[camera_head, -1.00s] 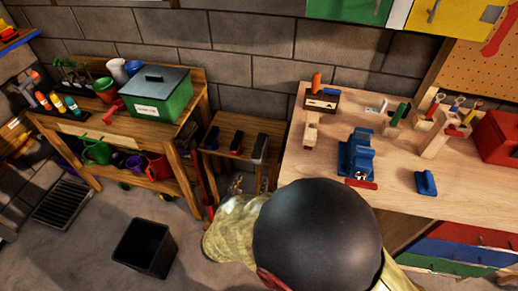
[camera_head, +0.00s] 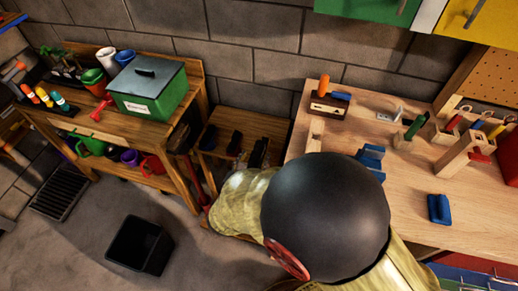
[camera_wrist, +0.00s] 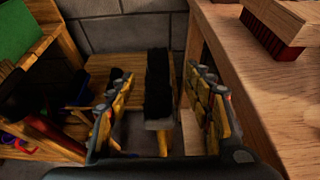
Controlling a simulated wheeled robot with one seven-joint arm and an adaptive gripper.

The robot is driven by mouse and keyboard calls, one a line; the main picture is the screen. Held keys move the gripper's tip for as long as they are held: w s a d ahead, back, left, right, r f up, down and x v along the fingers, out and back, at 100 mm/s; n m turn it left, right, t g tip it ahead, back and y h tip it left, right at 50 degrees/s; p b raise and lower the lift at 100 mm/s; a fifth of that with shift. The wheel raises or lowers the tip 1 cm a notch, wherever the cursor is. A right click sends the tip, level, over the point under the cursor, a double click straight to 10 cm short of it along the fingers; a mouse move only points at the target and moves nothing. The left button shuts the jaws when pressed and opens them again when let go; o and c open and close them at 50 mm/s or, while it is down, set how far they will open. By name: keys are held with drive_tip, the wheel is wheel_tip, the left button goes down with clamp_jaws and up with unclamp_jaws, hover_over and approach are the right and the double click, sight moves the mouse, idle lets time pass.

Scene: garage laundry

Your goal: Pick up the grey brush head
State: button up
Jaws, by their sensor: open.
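In the wrist view the grey brush head (camera_wrist: 158,124) lies on a small wooden stand, with long black bristles on top and a grey end toward me. My gripper (camera_wrist: 157,78) is open, one finger on each side of it, with visible gaps on both sides. I cannot tell how far below the fingertips it is. In the head view the brush head (camera_head: 259,151) shows only partly at the right of the stand (camera_head: 265,120), beside my arm.
A wooden shelf (camera_head: 170,140) with a green box (camera_head: 150,90) stands left. A black bin (camera_head: 140,245) is on the floor.

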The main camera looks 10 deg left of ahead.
sight(259, 148)
drive_tip(key=b+x, duration=0.3)
drive_tip(key=x, duration=0.4)
drive_tip(key=shift+w+a+f, duration=0.1)
drive_tip(key=shift+w+f, duration=0.1)
drive_tip(key=shift+w, duration=0.2)
drive_tip(key=c, duration=0.3)
drive_tip(key=c, duration=1)
drive_tip(key=shift+r, duration=0.1)
